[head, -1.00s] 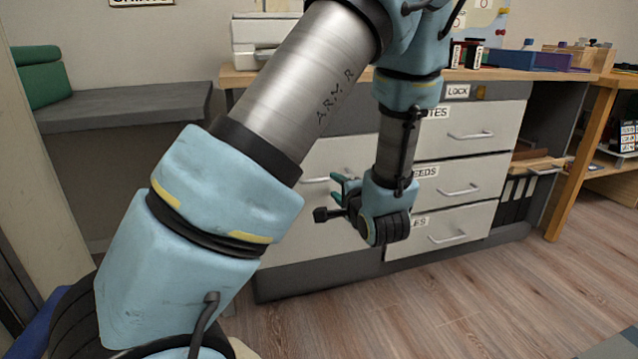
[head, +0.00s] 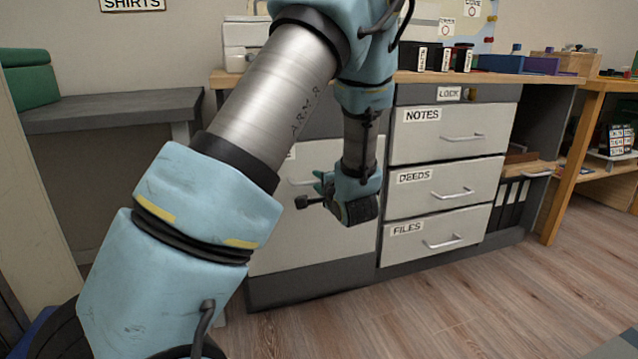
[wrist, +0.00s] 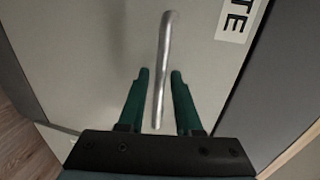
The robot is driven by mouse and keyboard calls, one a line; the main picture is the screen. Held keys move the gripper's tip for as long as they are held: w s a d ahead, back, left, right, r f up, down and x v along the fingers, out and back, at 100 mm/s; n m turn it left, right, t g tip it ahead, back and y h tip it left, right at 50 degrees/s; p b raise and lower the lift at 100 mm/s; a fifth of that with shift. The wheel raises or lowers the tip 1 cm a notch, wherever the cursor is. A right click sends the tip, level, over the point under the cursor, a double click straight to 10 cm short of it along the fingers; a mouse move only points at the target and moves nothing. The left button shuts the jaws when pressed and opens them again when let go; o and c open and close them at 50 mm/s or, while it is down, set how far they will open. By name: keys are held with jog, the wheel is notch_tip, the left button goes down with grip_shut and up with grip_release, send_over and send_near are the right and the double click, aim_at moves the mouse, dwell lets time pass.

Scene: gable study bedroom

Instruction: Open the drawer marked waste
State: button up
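The drawer marked waste is the tall pale front (head: 315,245) at the left of the cabinet, partly hidden behind my arm. In the wrist view its front (wrist: 95,50) fills the middle, with a label (wrist: 238,18) of which only "TE" shows. Its silver bar handle (wrist: 166,40) runs nearly upright in that view. My gripper (wrist: 160,76) is open, with one teal finger on each side of the handle's lower part and gaps visible on both sides. In the head view my gripper (head: 319,181) is at this front, near the handle. The drawer looks shut.
Drawers marked notes (head: 420,145), deeds (head: 430,200) and files (head: 410,250) are stacked to the right, under a lock strip (head: 415,95). A grey bench (head: 110,108) stands left. The wooden floor (head: 440,310) in front is clear.

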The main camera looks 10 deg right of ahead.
grip_shut()
dwell(1.1)
